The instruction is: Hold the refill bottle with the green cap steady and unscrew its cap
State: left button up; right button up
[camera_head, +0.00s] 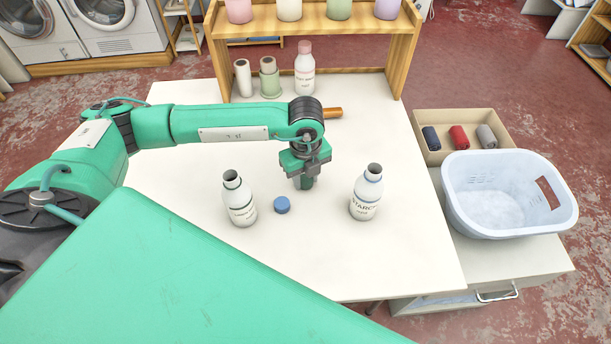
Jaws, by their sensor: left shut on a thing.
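My left gripper (305,172) points down above the table between two white bottles. It is shut on a small dark green piece that looks like the green cap (304,184), partly hidden by the fingers. The left bottle (239,200) stands upright with an open dark mouth. The right bottle (366,194), labelled STARCH, also stands upright and uncapped. The gripper touches neither bottle. My right gripper is not in view.
A blue cap (282,205) lies on the white table (330,260) between the bottles. A blue basket (507,230) and a box of rolled cloths (500,118) stand at right.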

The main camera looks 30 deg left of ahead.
aim_at(306, 179)
pick_arm(q)
jog(key=shift+f, duration=0.2)
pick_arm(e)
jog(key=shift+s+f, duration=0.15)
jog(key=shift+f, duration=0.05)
pick_arm(q)
jog(key=shift+f, duration=0.1)
jog(key=o, duration=1.1)
jog(key=shift+c, duration=0.2)
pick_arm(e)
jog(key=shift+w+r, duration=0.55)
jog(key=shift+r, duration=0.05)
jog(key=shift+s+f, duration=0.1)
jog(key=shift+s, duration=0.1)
pick_arm(q)
jog(key=shift+r, duration=0.2)
notch_tip(306, 179, up, 3)
jog(key=shift+f, duration=0.1)
notch_tip(306, 179, up, 9)
jog(key=shift+b, duration=0.35)
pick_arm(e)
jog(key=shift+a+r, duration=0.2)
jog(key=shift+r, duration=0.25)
